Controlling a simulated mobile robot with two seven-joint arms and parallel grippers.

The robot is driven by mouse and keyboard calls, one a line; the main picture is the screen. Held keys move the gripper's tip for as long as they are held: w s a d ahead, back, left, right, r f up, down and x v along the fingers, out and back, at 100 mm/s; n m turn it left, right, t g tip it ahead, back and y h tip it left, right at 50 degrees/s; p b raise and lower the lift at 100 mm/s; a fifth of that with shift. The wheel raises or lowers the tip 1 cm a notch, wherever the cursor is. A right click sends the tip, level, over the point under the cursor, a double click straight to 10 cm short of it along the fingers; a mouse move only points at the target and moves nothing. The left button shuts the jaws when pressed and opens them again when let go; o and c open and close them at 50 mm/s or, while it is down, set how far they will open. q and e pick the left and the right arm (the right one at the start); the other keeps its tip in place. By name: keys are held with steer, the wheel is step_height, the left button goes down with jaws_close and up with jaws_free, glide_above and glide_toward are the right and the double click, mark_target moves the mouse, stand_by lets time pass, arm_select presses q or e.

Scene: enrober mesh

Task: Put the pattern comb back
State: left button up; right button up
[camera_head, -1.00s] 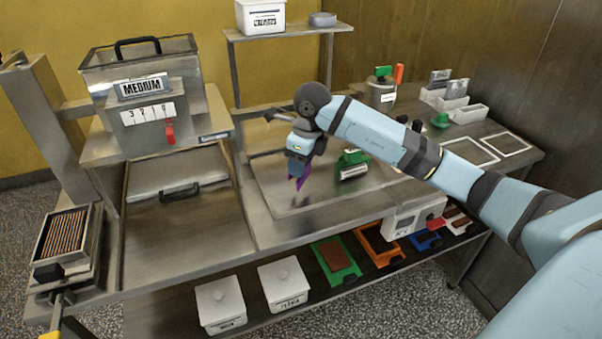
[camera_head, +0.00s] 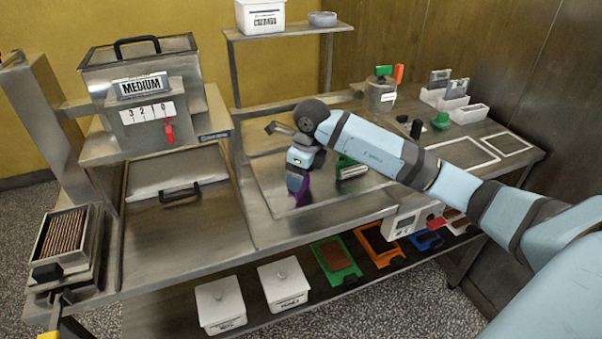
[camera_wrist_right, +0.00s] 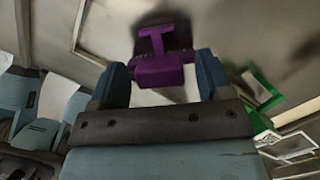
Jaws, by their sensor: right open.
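My right gripper (camera_head: 299,195) is low over the steel worktop in the head view. A purple piece (camera_wrist_right: 165,65) with a T-shaped handle and a dark end lies between its open fingers in the wrist view. The purple also shows below the gripper in the head view (camera_head: 303,190). I cannot tell whether it is the pattern comb, or whether the fingers touch it. A green-and-metal tool (camera_head: 350,170) lies on the worktop just right of the gripper. My left gripper is out of view.
White holders (camera_head: 450,102) with grey plates stand at the back right, near a green piece (camera_head: 441,121). A metal pot (camera_head: 381,98) holds green and orange tools. The MEDIUM machine (camera_head: 150,110) stands left. Coloured trays (camera_head: 335,262) and white tubs (camera_head: 221,305) fill the lower shelf.

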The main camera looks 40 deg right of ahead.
step_height(320, 180, up, 12)
steer(key=s+d, duration=0.1)
steer(key=shift+s, duration=0.25)
stand_by(0.5)
